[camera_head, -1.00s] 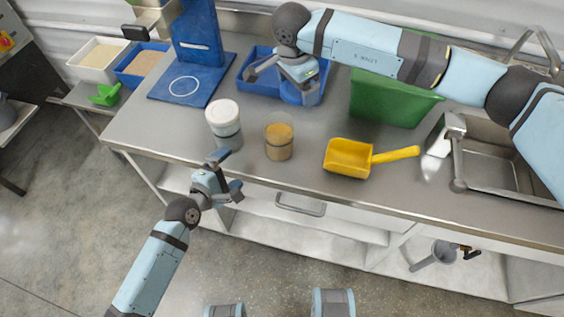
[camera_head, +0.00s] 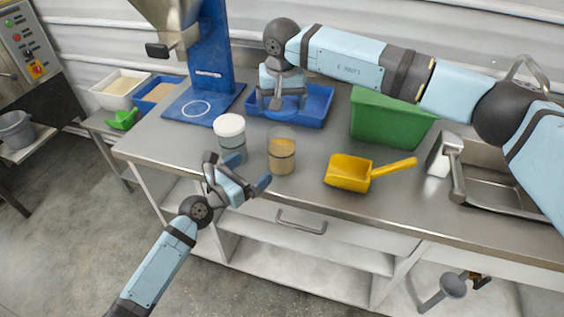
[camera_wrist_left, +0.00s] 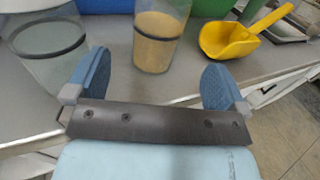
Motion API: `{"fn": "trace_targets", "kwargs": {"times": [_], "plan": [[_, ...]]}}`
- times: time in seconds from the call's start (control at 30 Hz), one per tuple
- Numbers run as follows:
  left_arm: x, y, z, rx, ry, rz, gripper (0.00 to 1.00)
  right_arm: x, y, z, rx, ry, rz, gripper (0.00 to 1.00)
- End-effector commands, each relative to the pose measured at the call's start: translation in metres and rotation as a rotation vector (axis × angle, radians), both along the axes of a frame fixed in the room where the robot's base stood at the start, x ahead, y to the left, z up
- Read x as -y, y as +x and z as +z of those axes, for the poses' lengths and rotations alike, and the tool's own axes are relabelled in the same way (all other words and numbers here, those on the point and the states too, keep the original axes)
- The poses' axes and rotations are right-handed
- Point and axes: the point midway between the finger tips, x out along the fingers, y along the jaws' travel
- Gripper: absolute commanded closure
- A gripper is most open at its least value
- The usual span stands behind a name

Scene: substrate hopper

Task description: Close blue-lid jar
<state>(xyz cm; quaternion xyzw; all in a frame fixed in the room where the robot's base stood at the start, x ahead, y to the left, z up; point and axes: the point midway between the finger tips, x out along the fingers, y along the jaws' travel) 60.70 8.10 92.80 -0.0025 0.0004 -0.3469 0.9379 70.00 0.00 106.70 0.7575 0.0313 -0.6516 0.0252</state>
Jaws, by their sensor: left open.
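No blue lid is clearly visible on either jar. A clear jar with a white top (camera_head: 230,126) and a dark band stands on the steel counter; it also shows at the left of the left wrist view (camera_wrist_left: 48,58). To its right stands a clear jar with tan contents (camera_head: 281,160), also in the left wrist view (camera_wrist_left: 157,50). My left gripper (camera_head: 236,171) is open and empty, in front of the jars at the counter's front edge; its spread fingers show in the wrist view (camera_wrist_left: 152,85). My right gripper (camera_head: 281,103) points down over the blue tray; its jaw state is unclear.
The blue tray (camera_head: 322,92) lies behind the jars. A yellow scoop (camera_head: 350,175) lies to their right, with a green bin (camera_head: 390,123) behind it. A blue hopper stand (camera_head: 212,60) is at back left and a sink (camera_head: 500,165) at far right.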

Motion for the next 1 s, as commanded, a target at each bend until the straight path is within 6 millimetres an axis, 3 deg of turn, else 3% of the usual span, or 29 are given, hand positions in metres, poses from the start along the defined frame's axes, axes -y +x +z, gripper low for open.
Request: {"fn": "trace_targets", "kwargs": {"times": [0.37, 0.8, 1.0], "plan": [[0.006, 0.007, 0.001, 0.003, 0.003, 0.0, 0.0, 0.0, 0.0, 0.0, 0.0, 0.0, -0.003, 0.33], [0.058, 0.067, 0.001, 0.003, 0.005, -0.001, 0.0, 0.0, 0.0, 0.0, 0.0, -0.001, -0.003, 0.33], [0.073, 0.085, 0.0, 0.002, 0.004, -0.001, 0.0, 0.0, 0.0, 0.0, 0.0, -0.001, -0.003, 0.33]]}}
